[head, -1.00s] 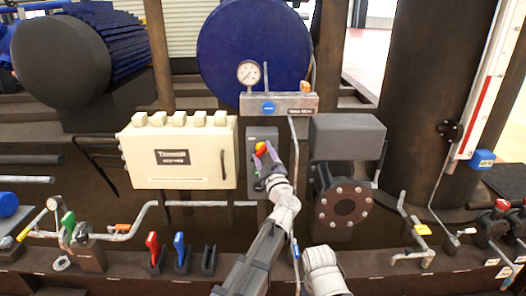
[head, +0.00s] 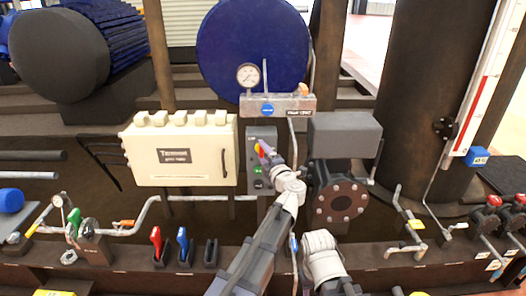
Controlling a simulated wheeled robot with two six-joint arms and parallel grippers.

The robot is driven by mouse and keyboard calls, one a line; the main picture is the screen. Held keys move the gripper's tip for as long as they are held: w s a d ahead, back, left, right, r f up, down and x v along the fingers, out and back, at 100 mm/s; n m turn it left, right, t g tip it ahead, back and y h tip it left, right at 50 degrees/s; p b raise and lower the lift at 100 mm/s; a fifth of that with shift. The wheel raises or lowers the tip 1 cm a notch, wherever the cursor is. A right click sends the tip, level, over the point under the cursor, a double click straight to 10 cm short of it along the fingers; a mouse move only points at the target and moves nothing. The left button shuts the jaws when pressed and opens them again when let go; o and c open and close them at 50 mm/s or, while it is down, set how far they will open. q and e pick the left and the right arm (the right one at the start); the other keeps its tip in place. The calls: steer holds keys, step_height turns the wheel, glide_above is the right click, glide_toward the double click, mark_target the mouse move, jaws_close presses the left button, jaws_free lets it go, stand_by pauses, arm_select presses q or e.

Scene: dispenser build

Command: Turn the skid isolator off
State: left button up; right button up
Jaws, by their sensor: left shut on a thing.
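The skid isolator is a grey upright box (head: 262,133) in the middle of the head view, right of the cream cabinet. A small yellow and red rotary handle (head: 258,147) shows on its front, partly hidden by my gripper. A green mark and a dark round fitting show below it. The handle's exact angle is too small to read. My right arm shows at the bottom centre, but its gripper is not visible.
The cream cabinet (head: 180,155) stands close on the left. A grey box with a bolted flange (head: 341,201) stands close on the right. A gauge (head: 248,75) and manifold (head: 285,104) sit above.

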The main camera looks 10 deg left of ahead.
steer(key=shift+r, duration=0.1)
stand_by(0.5)
arm_select(q)
steer(key=o, duration=1.4)
